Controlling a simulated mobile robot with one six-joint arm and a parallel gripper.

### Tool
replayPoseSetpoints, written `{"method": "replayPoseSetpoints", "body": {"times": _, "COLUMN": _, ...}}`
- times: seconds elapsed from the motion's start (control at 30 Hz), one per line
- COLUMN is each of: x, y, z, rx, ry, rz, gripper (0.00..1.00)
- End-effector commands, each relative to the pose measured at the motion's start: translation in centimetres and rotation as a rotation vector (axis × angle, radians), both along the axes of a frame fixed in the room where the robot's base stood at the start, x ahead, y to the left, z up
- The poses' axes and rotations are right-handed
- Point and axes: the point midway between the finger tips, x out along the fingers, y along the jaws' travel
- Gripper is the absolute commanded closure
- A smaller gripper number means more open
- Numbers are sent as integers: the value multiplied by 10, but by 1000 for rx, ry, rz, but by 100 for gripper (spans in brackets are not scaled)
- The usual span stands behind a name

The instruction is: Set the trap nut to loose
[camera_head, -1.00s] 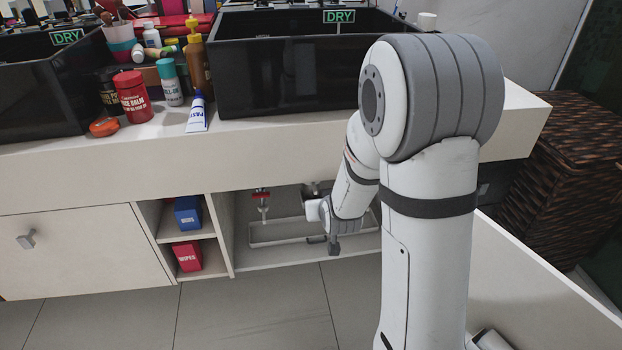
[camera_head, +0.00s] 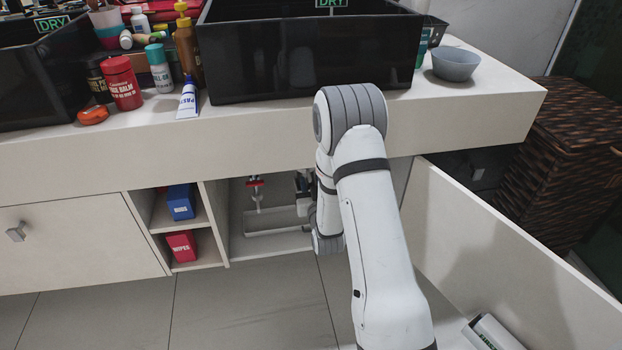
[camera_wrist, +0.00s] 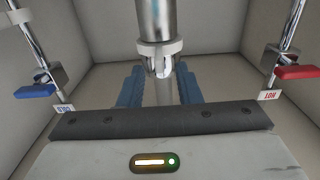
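The trap nut (camera_wrist: 158,47), a pale ring with lugs, sits around a chrome pipe (camera_wrist: 154,18) at the upper middle of the wrist view. My gripper (camera_wrist: 160,75) shows there with its two blue fingers apart, one on each side of the narrower pipe below the nut in the picture. The gripper is open. I cannot tell whether either finger touches the nut or pipe. In the head view, the nut is not clearly visible, and my arm hides most of the gripper inside the open cabinet.
A red-handled HOT valve (camera_wrist: 297,72) is at right and a blue-handled COLD valve (camera_wrist: 38,91) at left in the wrist view. Cabinet walls enclose the space. In the head view, an open door (camera_head: 500,235) stands right of my arm and shelves (camera_head: 190,218) lie left.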

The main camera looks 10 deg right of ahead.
Motion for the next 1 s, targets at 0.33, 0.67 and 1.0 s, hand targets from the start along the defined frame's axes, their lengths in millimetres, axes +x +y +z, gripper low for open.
{"method": "replayPoseSetpoints", "body": {"times": 0.33, "x": 33, "y": 0, "z": 0, "rx": -1, "ry": -1, "rz": 0, "gripper": 69}}
{"method": "replayPoseSetpoints", "body": {"times": 0.67, "x": 33, "y": 1, "z": 1, "rx": 0, "ry": 0, "rz": 1, "gripper": 77}}
{"method": "replayPoseSetpoints", "body": {"times": 1.0, "x": 33, "y": 1, "z": 1, "rx": 0, "ry": 1, "rz": 1, "gripper": 100}}
